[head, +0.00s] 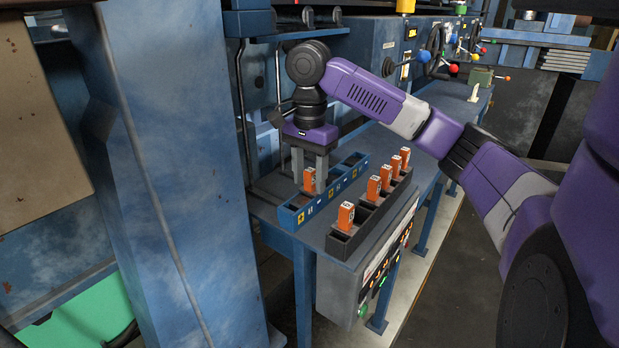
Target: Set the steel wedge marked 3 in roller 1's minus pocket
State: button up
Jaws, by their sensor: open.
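My gripper (310,182) points straight down over the blue pocket rack (318,206), its two grey fingers apart. An orange wedge (309,177) stands upright in a pocket near the rack's near end, between the fingers. I cannot tell whether the fingers touch it. The mark on this wedge is too small to read. The blue rack has yellow and white marks along its front face; I cannot read which roller or sign each names. Several more orange wedges, such as the nearest one (345,216), stand in the black rack beside it.
The black rack (340,247) lies parallel to the blue one, on the right. Both sit on a narrow blue bench (267,212). A control box (345,292) with buttons hangs at the bench front. A large blue column (190,180) stands close on the left.

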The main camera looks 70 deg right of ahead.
notch_tip(320, 180, up, 8)
jog(key=shift+f, duration=0.2)
dwell(1.1)
